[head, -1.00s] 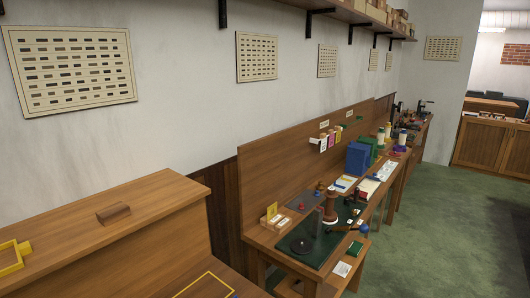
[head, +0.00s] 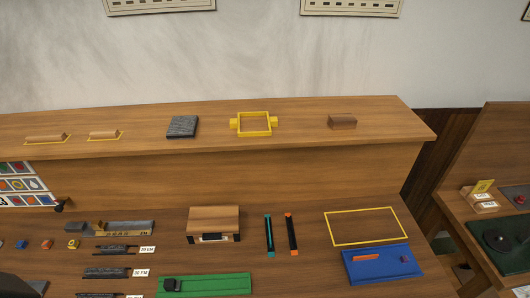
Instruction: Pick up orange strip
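An orange strip (head: 368,257) lies on a blue tray (head: 384,275) at the lower right of the workbench. A dark strip with orange ends (head: 291,233) lies to the left of the tray, beside a similar dark strip with teal ends (head: 269,236). Both dark strips lie roughly parallel, pointing away from me. Neither of my grippers shows in the head view.
A yellow outlined rectangle (head: 325,228) on the bench behind the blue tray is empty. A wooden box (head: 214,219) and a green board (head: 180,287) lie left of the strips. The raised shelf (head: 210,145) behind holds a yellow frame (head: 254,134).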

